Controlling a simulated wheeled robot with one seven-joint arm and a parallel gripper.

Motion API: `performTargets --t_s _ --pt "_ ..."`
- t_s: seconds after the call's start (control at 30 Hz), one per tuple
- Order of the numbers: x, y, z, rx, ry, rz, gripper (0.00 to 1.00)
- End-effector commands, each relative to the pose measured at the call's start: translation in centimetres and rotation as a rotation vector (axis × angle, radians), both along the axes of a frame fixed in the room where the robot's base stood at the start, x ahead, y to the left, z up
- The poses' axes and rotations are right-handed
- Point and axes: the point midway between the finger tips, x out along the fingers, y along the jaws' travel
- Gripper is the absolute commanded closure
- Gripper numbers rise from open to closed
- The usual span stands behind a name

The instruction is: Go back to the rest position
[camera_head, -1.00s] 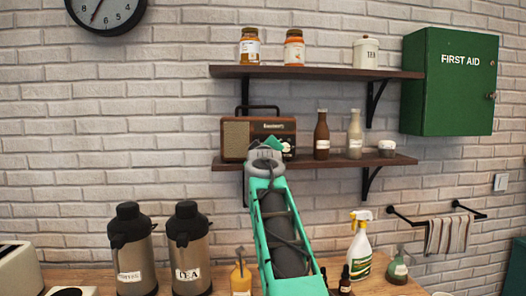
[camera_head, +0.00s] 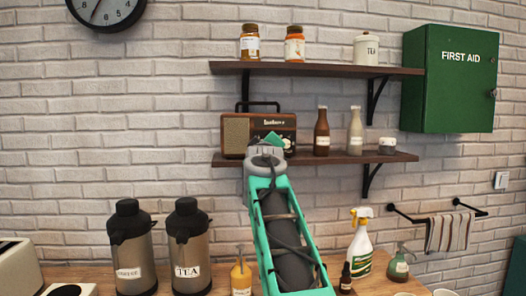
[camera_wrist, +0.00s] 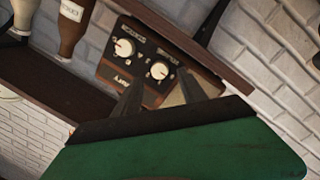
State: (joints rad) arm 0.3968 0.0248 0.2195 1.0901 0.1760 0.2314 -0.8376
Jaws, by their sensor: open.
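My gripper (camera_wrist: 160,82) is open in the wrist view, with two dark fingers apart and nothing visible between them. They point toward the front of the brown radio (camera_wrist: 140,62), whose two knobs show just beyond them. I cannot tell whether the fingers touch it. In the head view my green arm rises from the bottom centre to in front of the radio (camera_head: 236,134) on the lower shelf. My fingers are hidden there behind the wrist.
The lower shelf (camera_head: 340,158) also holds a brown bottle (camera_head: 321,132), a pale bottle (camera_head: 355,132) and a small jar (camera_head: 387,145). The upper shelf (camera_head: 330,70) is above. Flasks (camera_head: 187,245) and a spray bottle (camera_head: 360,245) stand on the counter either side of my arm.

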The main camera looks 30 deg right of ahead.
Motion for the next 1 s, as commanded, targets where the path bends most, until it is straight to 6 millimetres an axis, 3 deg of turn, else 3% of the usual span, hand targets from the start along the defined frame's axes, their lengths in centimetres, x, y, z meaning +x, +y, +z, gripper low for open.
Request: performTargets --t_s 0.2,0.67,0.77,0.83,1.0 --pt "-3.1 2.0 -0.2 -0.001 -0.002 0.001 0.51" --pt "-3.4 2.5 -0.3 0.006 0.004 0.004 0.51" --pt "-3.2 4.1 -2.5 0.066 0.043 0.035 0.51" --pt "-3.3 6.5 -5.7 0.151 0.097 0.072 0.51" --pt "-6.0 14.2 -16.4 0.420 0.292 0.146 0.51"
